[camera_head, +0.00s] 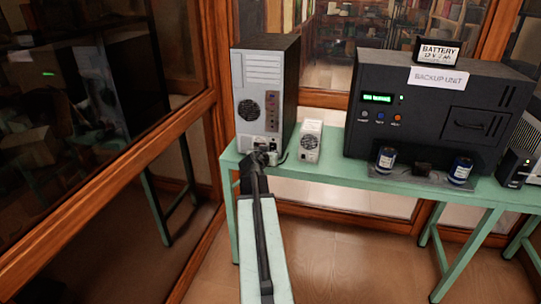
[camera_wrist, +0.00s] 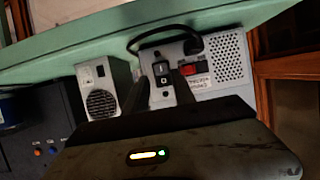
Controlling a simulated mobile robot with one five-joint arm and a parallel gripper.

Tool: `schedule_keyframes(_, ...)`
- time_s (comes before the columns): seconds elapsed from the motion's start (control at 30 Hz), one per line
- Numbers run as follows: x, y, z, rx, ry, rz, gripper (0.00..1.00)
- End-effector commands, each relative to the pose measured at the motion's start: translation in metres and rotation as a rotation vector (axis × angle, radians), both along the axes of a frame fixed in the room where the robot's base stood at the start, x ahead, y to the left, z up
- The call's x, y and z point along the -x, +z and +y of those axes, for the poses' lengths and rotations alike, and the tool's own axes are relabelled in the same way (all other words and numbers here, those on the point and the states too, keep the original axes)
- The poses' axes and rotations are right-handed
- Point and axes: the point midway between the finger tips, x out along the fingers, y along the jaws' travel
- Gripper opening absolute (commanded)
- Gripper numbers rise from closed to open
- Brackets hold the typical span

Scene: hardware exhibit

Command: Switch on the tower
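The tower (camera_head: 258,85) stands on the green table at the left, its light grey rear panel facing me. In the wrist view its lower rear panel (camera_wrist: 228,62) appears upside down, with a black rocker switch (camera_wrist: 162,75) marked with white symbols and a red switch (camera_wrist: 192,68) to its right. My gripper (camera_head: 258,158) is at the bottom of this panel and hides part of it. In the wrist view my gripper (camera_wrist: 158,78) has its two dark fingers apart, one on each side of the black switch. Contact with it cannot be told.
A black cord (camera_wrist: 160,31) loops to the tower's panel. A small white box (camera_head: 311,142) with a fan stands right of the tower. The large black backup unit (camera_head: 430,112) fills the right part of the green table (camera_head: 350,177). A wooden-framed glass wall (camera_head: 110,150) stands left.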

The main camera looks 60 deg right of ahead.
Motion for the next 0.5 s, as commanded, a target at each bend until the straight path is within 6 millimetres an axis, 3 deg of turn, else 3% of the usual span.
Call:
schedule_keyframes(0.03, -0.005, -0.008, -0.012, 0.000, 0.000, -0.001, 0.31)
schedule_keyframes(0.17, -0.010, -0.015, -0.029, 0.000, 0.000, 0.000, 0.31)
schedule_keyframes(0.43, -0.010, -0.014, -0.032, -0.001, 0.000, 0.000, 0.31)
schedule_keyframes(0.5, -0.010, -0.014, -0.032, -0.001, 0.000, 0.000, 0.14)
